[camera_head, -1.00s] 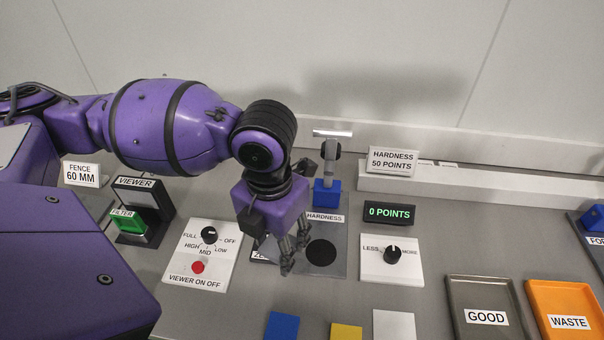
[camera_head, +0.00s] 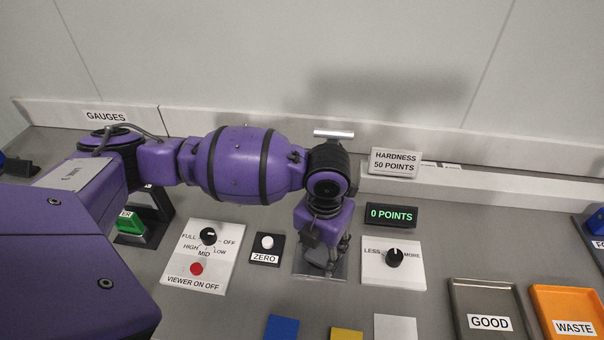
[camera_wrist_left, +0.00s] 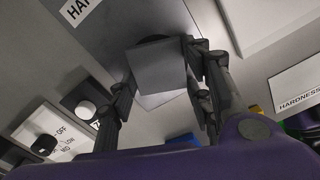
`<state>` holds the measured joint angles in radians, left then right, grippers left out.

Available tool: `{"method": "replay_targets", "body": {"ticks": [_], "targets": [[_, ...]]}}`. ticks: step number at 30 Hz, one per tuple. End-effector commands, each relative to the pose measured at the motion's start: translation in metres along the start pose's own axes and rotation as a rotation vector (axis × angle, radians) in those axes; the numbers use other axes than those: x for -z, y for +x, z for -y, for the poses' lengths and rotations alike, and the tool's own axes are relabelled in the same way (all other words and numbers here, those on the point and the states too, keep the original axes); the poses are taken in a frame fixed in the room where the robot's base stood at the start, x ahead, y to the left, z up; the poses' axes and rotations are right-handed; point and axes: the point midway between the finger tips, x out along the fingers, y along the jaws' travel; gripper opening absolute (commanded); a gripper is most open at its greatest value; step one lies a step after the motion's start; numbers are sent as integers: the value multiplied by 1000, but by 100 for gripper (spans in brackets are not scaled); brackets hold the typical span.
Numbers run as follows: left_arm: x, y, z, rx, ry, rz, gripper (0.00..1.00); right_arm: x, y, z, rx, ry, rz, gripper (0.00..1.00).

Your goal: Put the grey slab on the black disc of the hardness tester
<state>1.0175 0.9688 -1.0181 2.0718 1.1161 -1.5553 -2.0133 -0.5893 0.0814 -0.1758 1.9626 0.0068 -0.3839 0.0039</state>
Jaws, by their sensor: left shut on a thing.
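My left gripper (camera_head: 328,265) is over the base plate of the hardness tester (camera_head: 303,268) in the head view. In the left wrist view my left gripper (camera_wrist_left: 162,80) is shut on the grey slab (camera_wrist_left: 160,68), which sits between its fingers. The black disc (camera_wrist_left: 154,39) shows only as a dark rim past the slab's far edge; the slab covers the rest. I cannot tell whether slab and disc touch. The tester's silver top bar (camera_head: 333,134) rises behind my arm. My right gripper is not in view.
The ZERO button (camera_head: 267,242) is left of the tester and the LESS/MORE knob (camera_head: 394,256) is right of it. A display (camera_head: 391,214) reads 0 POINTS. The GOOD tray (camera_head: 459,289) and WASTE tray (camera_head: 537,296) are at the right. Blue, yellow and pale pieces lie in front.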

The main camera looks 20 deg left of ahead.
Motion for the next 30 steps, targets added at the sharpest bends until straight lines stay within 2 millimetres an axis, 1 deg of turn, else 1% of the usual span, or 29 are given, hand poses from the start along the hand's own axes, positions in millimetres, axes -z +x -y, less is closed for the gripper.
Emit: {"method": "replay_targets", "body": {"ticks": [5, 9, 10, 14, 24, 26, 29, 30], "targets": [[-2, -3, 0, 0, 1, 6, 16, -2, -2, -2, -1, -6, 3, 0], [-2, 1, 0, -1, 0, 5, 16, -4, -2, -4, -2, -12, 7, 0], [-2, 1, 0, -1, 1, 5, 47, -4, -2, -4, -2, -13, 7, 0], [-2, 0, 0, -1, 0, 6, 64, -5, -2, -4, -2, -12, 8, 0], [-2, -2, 0, 0, 0, 6, 65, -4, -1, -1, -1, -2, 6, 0], [-3, -6, 0, 0, 0, 8, 65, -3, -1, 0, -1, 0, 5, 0], [-3, -20, 0, -1, 0, 10, 65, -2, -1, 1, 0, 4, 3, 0], [-3, -28, 0, 0, 1, 11, 65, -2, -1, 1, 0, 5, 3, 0]]}}
